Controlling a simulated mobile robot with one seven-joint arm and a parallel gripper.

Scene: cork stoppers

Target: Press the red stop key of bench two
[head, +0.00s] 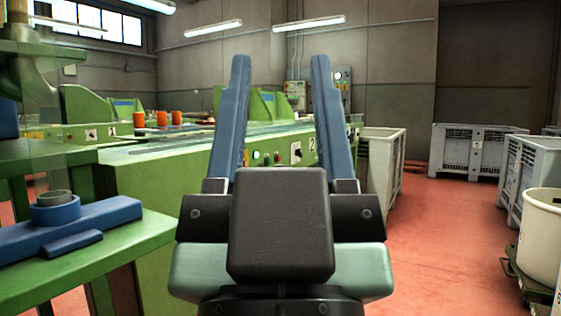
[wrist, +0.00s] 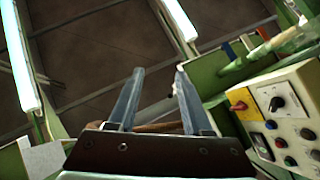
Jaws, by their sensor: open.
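Bench two (head: 205,175) is a long green machine bench with a plate reading 2 (head: 312,145) on its front. Small keys sit left of that plate, between my gripper's fingers in the picture. A small red key (head: 277,157) shows there, beside a lit green one (head: 256,155) and a black knob (head: 295,150). My gripper (head: 280,62) is open and empty, its two blue fingers pointing up and forward. It also shows in the wrist view (wrist: 159,70), apart from anything. The gripper body hides the bench's lower front.
A green stand (head: 110,240) with a blue fixture (head: 70,226) is close on the left. A grey bin (head: 382,165) stands by the bench's right end. Other crates (head: 478,150) and a cream tub (head: 543,225) stand right. Red floor (head: 450,230) is clear between. The wrist view shows a control box (wrist: 300,100).

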